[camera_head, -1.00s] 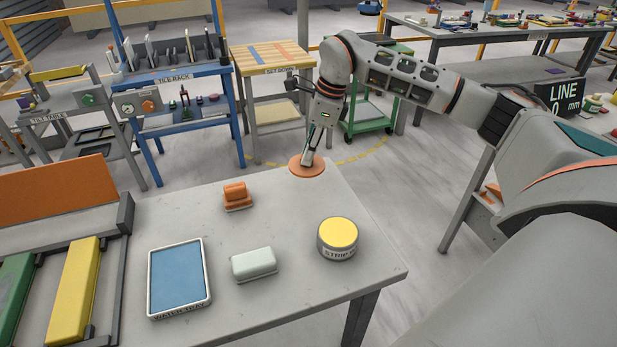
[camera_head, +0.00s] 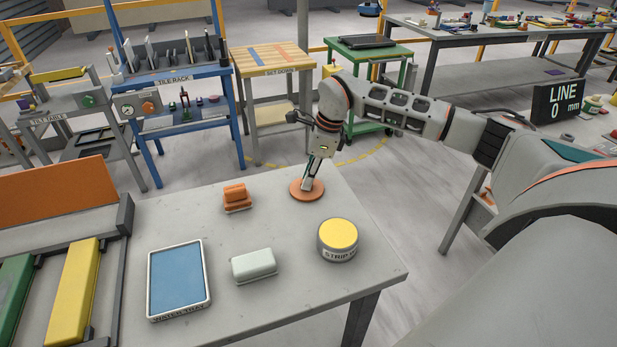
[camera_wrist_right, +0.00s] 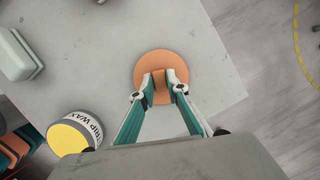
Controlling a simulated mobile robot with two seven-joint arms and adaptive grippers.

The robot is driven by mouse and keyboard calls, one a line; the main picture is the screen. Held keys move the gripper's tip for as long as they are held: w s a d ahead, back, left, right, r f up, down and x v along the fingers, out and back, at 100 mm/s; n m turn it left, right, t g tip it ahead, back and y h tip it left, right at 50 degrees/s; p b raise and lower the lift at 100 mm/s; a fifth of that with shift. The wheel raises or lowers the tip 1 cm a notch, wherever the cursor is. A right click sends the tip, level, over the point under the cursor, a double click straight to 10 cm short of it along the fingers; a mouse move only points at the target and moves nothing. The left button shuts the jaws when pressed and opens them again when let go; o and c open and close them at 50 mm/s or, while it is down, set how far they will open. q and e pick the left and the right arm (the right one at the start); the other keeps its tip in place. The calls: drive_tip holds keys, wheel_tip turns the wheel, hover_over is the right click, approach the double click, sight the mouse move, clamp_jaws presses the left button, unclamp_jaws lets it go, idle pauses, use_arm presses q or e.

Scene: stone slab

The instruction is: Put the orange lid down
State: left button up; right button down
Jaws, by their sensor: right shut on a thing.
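The orange lid (camera_head: 297,190) is a flat round disc near the far right corner of the grey stone slab table. My right gripper (camera_head: 306,185) points down and is shut on the lid's raised middle. In the right wrist view the lid (camera_wrist_right: 150,63) shows whole, with the fingertips of my right gripper (camera_wrist_right: 163,88) closed on its knob. The lid looks level and at or just above the slab; I cannot tell whether it touches. My left gripper is not in view.
On the slab (camera_head: 300,290) stand a yellow-topped strip wax tin (camera_head: 338,240), a pale block (camera_head: 254,264), an orange block (camera_head: 236,197) and a blue water tray (camera_head: 178,280). The slab between lid and tin is clear. A set-down table (camera_head: 270,58) stands behind.

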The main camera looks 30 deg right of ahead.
sight(320, 188)
drive_tip(key=c, duration=2)
unclamp_jaws()
drive_tip(key=shift+f, duration=0.15)
drive_tip(key=v, duration=1.2)
drive_tip(key=shift+r, duration=0.25)
